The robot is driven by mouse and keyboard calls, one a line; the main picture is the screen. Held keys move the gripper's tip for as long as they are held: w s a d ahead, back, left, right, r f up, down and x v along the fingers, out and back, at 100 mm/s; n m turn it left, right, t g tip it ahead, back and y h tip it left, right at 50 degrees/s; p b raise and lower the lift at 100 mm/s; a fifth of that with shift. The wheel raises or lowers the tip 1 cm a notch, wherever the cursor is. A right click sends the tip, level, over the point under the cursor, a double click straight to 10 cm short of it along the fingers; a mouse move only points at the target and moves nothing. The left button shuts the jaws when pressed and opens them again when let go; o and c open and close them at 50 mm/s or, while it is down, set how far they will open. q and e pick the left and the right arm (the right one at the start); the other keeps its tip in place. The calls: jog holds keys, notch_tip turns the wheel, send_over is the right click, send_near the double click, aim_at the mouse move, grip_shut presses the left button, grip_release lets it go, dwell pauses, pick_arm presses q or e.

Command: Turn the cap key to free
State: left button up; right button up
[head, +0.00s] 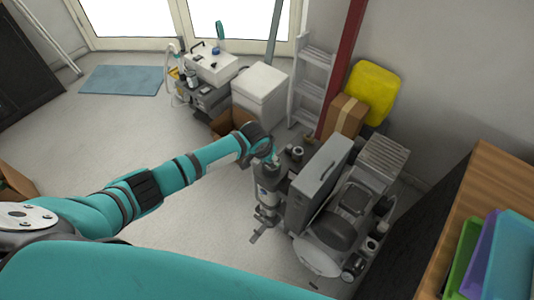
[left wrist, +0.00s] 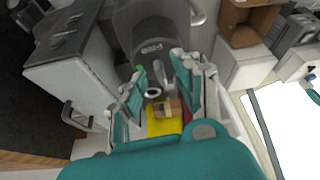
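The compressor unit (head: 325,170) stands on the floor at right of centre in the head view, with a grey box-shaped cover and a motor beside it. My left gripper (head: 271,160) is at its near left corner, over small fittings. In the left wrist view, the two fingers of my left gripper (left wrist: 157,65) are apart. A dark rounded cap or canister (left wrist: 155,38) with faint lettering lies just beyond them. A small grey lever-like piece (left wrist: 159,74) shows between the fingers; I cannot tell whether it is the key or whether they touch it. My right gripper is out of view.
A wooden shelf with coloured trays (head: 502,255) stands at the right. Behind the compressor are a cardboard box (head: 345,116), a yellow container (head: 372,90) and a ladder (head: 313,82). A white cabinet (head: 262,92) stands further back. The floor at left is mostly clear.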

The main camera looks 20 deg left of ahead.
pick_arm(q)
jog(key=v, duration=1.1)
jog(key=shift+s+r, duration=0.2)
